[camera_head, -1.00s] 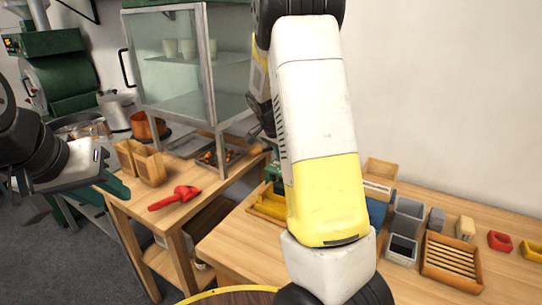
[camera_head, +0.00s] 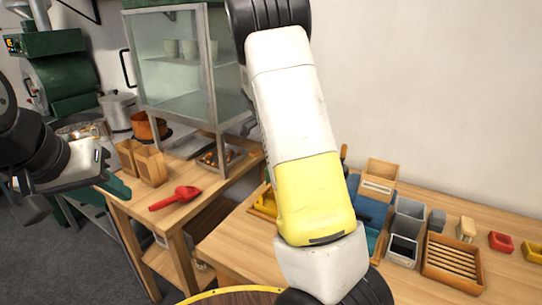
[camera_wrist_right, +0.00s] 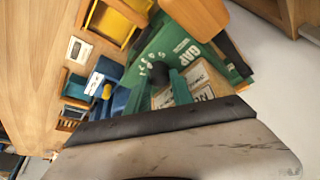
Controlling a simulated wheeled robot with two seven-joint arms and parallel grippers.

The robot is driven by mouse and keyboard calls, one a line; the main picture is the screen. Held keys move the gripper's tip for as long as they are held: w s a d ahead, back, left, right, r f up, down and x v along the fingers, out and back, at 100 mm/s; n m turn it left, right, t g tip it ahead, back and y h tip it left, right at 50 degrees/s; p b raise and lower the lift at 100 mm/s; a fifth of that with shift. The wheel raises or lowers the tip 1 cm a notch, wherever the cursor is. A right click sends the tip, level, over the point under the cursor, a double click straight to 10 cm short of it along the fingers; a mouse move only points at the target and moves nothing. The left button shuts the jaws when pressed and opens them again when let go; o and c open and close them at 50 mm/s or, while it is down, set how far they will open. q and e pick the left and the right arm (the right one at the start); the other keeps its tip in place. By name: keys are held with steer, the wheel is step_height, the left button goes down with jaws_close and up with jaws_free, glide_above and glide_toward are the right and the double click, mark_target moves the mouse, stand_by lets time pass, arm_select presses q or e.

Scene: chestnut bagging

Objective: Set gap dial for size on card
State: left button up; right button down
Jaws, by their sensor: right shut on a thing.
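The green gap panel (camera_wrist_right: 150,60) shows in the right wrist view, with "GAP" lettering and white numbers in an arc. The dark round dial (camera_wrist_right: 193,74) sits beside these numbers. My right gripper (camera_wrist_right: 178,88) has its green fingers at the dial and is shut on it; the pointer's exact setting cannot be read. A pale card (camera_wrist_right: 203,93) with dark print lies by the dial, partly covered. In the head view my right arm hides the panel and dial. My left gripper (camera_head: 118,187) is at the left, away from the panel; its finger gap is unclear.
A red scoop (camera_head: 175,198) and wooden boxes (camera_head: 150,166) stand on the left table. Grey bins (camera_head: 405,230), a slatted wooden tray (camera_head: 453,262) and red and yellow pieces (camera_head: 500,241) are on the right bench. A glass cabinet (camera_head: 170,70) stands behind.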

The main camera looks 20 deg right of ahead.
steer(key=c, duration=1.1)
jaws_free()
